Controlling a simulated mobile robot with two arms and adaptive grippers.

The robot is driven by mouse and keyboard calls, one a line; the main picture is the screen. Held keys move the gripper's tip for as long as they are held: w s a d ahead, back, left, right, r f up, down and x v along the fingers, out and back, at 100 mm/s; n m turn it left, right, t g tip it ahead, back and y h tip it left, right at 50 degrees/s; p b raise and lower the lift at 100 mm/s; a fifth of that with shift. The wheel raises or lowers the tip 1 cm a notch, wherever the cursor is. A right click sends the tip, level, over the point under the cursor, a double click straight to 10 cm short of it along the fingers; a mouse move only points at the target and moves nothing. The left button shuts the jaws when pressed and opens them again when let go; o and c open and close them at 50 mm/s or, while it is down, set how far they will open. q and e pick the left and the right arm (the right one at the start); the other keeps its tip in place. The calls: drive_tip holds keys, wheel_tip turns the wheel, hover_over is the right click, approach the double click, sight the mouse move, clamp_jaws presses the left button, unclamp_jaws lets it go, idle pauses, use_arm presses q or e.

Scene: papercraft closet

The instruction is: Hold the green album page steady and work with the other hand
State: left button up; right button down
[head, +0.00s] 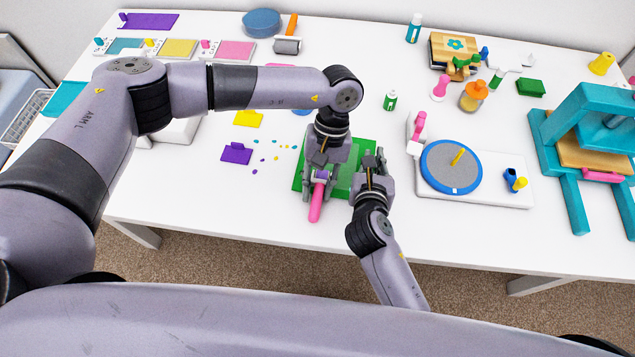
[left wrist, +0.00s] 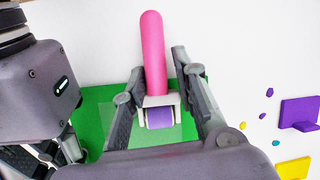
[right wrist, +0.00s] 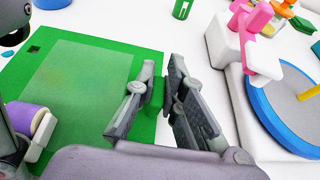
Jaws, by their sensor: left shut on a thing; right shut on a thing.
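The green album page (head: 343,180) lies flat on the white table, partly hidden under my grippers. It fills the left of the right wrist view (right wrist: 80,75), with a paler rectangle on it. My right gripper (head: 369,167) is shut on a green tab (right wrist: 152,97) at the page's right edge. My left gripper (head: 318,182) is over the page's left part, shut on a roller (left wrist: 156,60) with a pink handle and a purple roll. The handle points toward the table's front edge. I cannot tell whether the roll touches the page.
Small coloured bits (head: 262,150) lie left of the page, near purple (head: 236,153) and yellow (head: 248,118) tabbed pieces. A blue turntable (head: 440,175) on a white base stands to the right. A teal press (head: 572,125) is at the far right.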

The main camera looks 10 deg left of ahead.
use_arm(q)
drive_tip(key=shift+f, duration=0.1)
use_arm(e)
drive_tip(key=shift+s+f, duration=0.15)
drive_tip(key=shift+f, duration=0.2)
use_arm(q)
drive_tip(key=shift+w+d, duration=0.15)
drive_tip(key=shift+w, duration=4.3)
use_arm(e)
drive_tip(key=shift+d, duration=0.1)
use_arm(q)
drive_tip(key=shift+s, duration=4.5)
drive_tip(key=shift+r, duration=2.5)
